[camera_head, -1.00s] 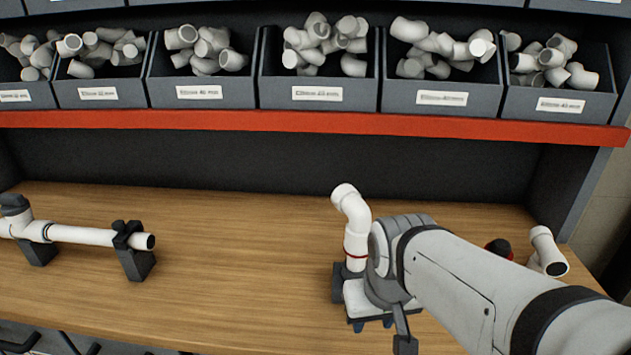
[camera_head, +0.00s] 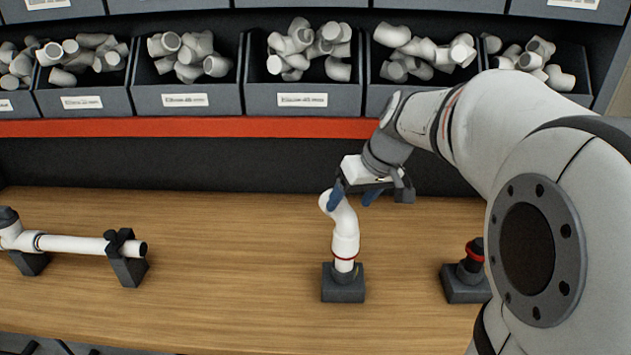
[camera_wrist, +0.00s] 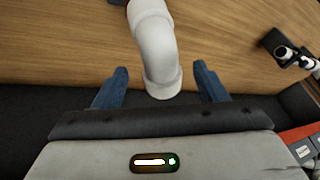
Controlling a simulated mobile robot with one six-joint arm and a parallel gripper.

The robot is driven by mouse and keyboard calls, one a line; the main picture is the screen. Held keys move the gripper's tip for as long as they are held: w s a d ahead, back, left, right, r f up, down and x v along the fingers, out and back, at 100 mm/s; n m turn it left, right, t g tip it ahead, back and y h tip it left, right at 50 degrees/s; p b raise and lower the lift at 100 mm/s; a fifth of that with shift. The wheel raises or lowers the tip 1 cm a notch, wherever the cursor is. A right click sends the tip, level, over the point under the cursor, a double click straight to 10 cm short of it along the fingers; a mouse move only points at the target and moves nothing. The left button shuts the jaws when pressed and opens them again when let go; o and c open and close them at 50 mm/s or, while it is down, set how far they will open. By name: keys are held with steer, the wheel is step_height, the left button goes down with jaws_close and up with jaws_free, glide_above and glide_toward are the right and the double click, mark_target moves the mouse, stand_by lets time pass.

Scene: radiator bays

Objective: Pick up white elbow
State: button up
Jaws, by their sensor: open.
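A white elbow (camera_head: 338,205) tops an upright white pipe (camera_head: 345,240) with a red ring, standing in a dark grey block (camera_head: 343,284) on the bench. My gripper (camera_head: 352,197) is at the elbow's upper end, just above and to its right in the head view. In the wrist view the elbow (camera_wrist: 158,55) reaches between the two blue fingers of my gripper (camera_wrist: 163,88), with a gap on each side. The gripper is open and holds nothing.
A white pipe assembly (camera_head: 75,244) lies on black supports at the left. A dark block with a red-ringed fitting (camera_head: 470,270) stands at the right. Bins of grey fittings (camera_head: 303,98) line the shelf with a red edge (camera_head: 200,128) behind. The bench between is clear.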

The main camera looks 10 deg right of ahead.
mark_target(337, 216)
steer(key=shift+w+f, duration=0.15)
steer(key=shift+w, duration=0.25)
steer(key=p+x, duration=0.1)
steer(key=x, duration=0.6)
steer(key=shift+s+a, duration=0.1)
steer(key=shift+a, duration=0.1)
steer(key=c, duration=1.2)
step_height(337, 216, up, 8)
steer(key=shift+r, duration=0.25)
step_height(337, 216, down, 4)
steer(key=shift+d+f+p, duration=0.1)
steer(key=shift+p, duration=0.4)
steer(key=shift+f, duration=0.35)
